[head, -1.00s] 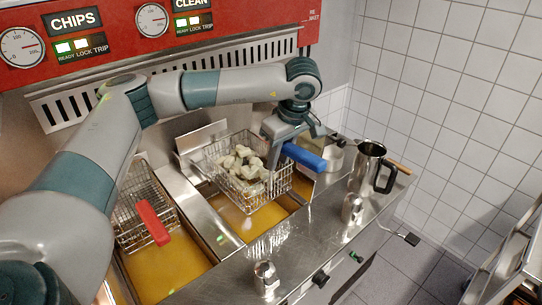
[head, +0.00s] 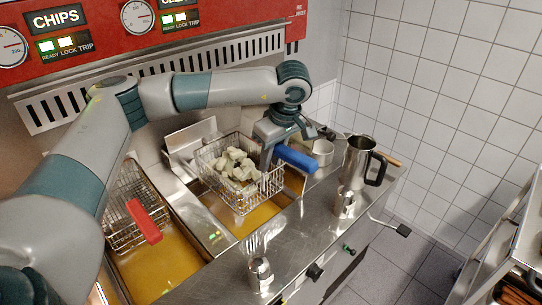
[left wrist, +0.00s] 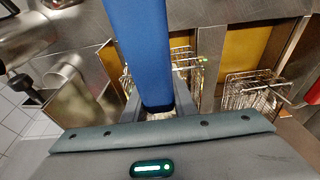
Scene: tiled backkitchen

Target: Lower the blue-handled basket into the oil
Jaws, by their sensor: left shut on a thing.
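The blue-handled basket (head: 216,163) is a wire basket with pale chunks of food (head: 236,166) in it. It hangs over the right-hand vat of yellow oil (head: 258,217), roughly level; I cannot tell whether its bottom touches the oil. My left gripper (head: 273,146) is shut on the blue handle (head: 297,159) at the basket's right side. In the left wrist view the blue handle (left wrist: 140,50) runs up between the fingers (left wrist: 158,108), hiding most of the basket behind it. My right gripper is not in view.
A red-handled basket (head: 125,205) sits at the left vat (head: 165,265). A steel jug (head: 357,163), a shaker (head: 345,204) and a fork holder (head: 260,272) stand on the steel counter (head: 300,228). A tap lever with a black end (head: 402,229) sticks out front right.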

